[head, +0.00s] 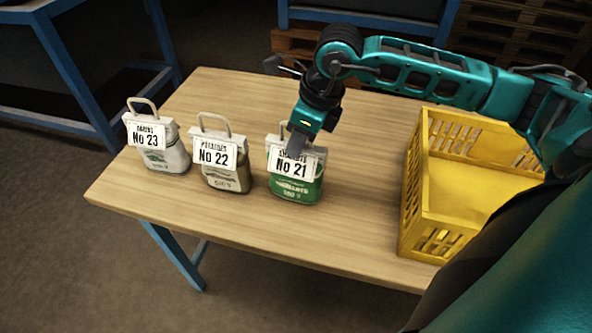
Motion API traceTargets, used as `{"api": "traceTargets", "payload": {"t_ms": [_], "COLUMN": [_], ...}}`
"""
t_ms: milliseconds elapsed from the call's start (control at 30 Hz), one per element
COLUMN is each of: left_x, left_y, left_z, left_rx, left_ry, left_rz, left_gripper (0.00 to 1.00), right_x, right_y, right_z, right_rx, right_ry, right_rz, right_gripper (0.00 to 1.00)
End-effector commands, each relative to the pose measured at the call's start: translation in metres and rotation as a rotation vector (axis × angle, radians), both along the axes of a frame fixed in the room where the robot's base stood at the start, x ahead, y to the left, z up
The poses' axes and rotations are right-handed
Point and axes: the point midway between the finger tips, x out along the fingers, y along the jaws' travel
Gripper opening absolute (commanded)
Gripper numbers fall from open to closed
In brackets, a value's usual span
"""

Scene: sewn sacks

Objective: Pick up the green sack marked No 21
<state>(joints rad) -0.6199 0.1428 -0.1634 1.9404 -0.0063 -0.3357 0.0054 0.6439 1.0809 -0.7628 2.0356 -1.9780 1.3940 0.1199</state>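The green sack marked No 21 (295,189) stands upright on the wooden table, right of the other two sacks. It has a white top, a white label and a loop handle. My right gripper (297,146) reaches down over it from the right, fingers pointing down at its handle and covering part of the handle and label top. I cannot tell whether the fingers are closed on the handle or only in front of it. My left gripper is not in view.
A sack marked No 22 (226,176) and a sack marked No 23 (166,157) stand to the left. A yellow crate (411,208) stands at the table's right. The wooden table (225,95) is clear behind the sacks. Blue-framed benches stand beyond.

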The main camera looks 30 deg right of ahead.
Motion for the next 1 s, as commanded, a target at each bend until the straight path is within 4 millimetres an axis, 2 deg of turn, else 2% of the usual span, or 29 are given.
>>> {"api": "traceTargets", "payload": {"t_ms": [33,233,1000], "left_x": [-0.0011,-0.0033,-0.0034], "left_y": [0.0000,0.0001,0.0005], "left_z": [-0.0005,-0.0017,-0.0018], "left_rx": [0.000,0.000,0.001], "left_ry": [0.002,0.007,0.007], "left_rz": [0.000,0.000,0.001], "left_gripper": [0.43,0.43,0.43], "right_x": [0.0000,0.0001,0.0002], "right_y": [-0.0001,-0.0001,-0.0001], "right_z": [0.0002,0.0003,0.0005], "right_rx": [0.000,0.000,-0.001], "right_ry": [0.000,0.000,-0.001], "right_rz": [0.000,0.000,0.000], "right_gripper": [0.19,0.00,0.00]}}
